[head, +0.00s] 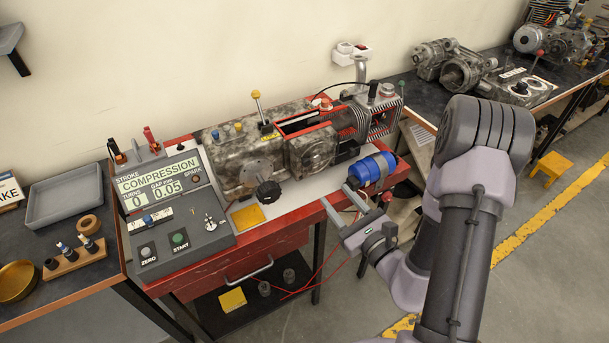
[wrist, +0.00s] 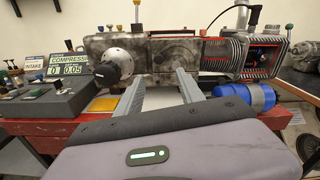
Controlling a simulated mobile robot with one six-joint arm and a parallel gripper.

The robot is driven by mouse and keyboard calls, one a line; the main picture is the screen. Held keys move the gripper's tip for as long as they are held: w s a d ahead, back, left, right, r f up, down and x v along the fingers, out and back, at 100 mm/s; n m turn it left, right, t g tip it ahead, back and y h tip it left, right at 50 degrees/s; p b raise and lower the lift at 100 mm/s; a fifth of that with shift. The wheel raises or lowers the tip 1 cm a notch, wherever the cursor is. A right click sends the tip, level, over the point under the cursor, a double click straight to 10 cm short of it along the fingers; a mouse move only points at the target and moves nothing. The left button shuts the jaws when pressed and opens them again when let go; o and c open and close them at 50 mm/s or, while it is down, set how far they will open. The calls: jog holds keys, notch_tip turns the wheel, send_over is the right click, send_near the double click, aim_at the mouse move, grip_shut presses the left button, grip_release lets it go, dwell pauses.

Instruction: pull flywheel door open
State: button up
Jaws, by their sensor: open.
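The engine (head: 235,140) lies along the red bench, with a mottled grey casing. A rounded grey cover (head: 313,150) sits on its front, below a red-edged opening; I cannot tell for sure whether this is the flywheel door. My gripper (head: 335,194) is open and empty, in front of the bench edge, apart from the engine. In the wrist view its fingers (wrist: 160,74) point towards the lower casing.
A blue cylinder (head: 372,170) lies on the bench close to the right of my gripper. A grey control box (head: 180,225) reading COMPRESSION stands at the left. A yellow pad (head: 248,218) lies between box and knob. Finned cylinder (head: 377,118) and upright rods stand at the right.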

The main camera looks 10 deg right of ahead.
aim_at(308, 164)
jog(key=p+x, duration=0.1)
jog(key=x, duration=1.1)
jog(key=shift+w+a+f, duration=0.1)
jog(key=shift+w+a, duration=0.15)
jog(key=shift+w, duration=0.05)
grip_shut()
dwell(0.6)
